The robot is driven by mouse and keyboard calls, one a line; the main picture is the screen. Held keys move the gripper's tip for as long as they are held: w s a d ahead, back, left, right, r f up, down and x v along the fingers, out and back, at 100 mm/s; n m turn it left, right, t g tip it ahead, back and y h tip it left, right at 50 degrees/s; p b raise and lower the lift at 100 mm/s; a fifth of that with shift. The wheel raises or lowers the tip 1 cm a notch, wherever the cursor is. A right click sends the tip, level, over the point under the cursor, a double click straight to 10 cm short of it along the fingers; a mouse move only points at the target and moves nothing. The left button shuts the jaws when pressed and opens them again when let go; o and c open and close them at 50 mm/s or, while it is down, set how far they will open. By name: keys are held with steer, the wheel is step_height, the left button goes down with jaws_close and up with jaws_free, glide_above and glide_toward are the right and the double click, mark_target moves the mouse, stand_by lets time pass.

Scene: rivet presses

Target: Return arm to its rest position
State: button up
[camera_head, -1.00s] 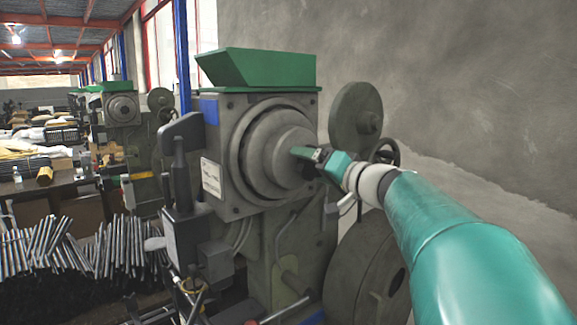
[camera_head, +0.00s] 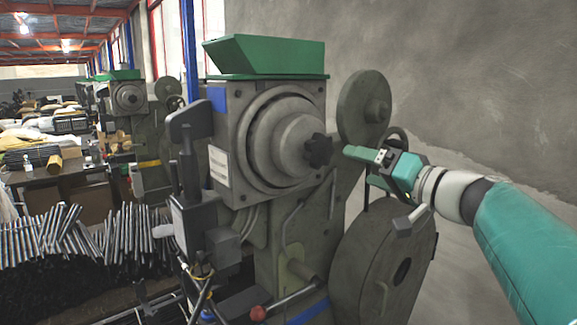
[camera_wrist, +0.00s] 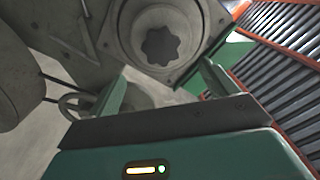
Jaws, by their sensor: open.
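My gripper (camera_head: 362,163) is teal and stands to the right of the rivet press (camera_head: 262,150), beside its dark star-shaped knob (camera_head: 318,150). A gap shows between the gripper and the knob in the head view. In the wrist view my gripper (camera_wrist: 165,88) has its two fingers spread apart with nothing between them. The knob (camera_wrist: 161,46) shows beyond the fingers, at the centre of the round face of the press. My teal arm reaches in from the lower right of the head view.
A large dark flywheel (camera_head: 385,265) stands below my gripper and a smaller wheel (camera_head: 362,105) behind it. A green hopper (camera_head: 265,57) tops the press. A bare grey wall (camera_head: 480,80) is at the right. Metal rods (camera_head: 45,235) are piled at the left.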

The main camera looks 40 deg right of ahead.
steer(key=w+a+f+n+g+y, duration=0.2)
steer(key=a+f+g, duration=0.2)
steer(key=a+f, duration=0.45)
steer(key=w+a+f+n+g+y, duration=0.2)
steer(key=a+f+g, duration=0.3)
steer(key=a, duration=0.7)
steer(key=s+a+f+n+g+h, duration=0.1)
steer(key=s+a+f+n+h, duration=0.1)
steer(key=a+f, duration=0.3)
steer(key=s+a+f+n+g+h, duration=0.2)
steer(key=s+a+f, duration=0.3)
steer(key=f, duration=0.4)
steer(key=shift+a+h, duration=0.25)
steer(key=shift+h, duration=0.05)
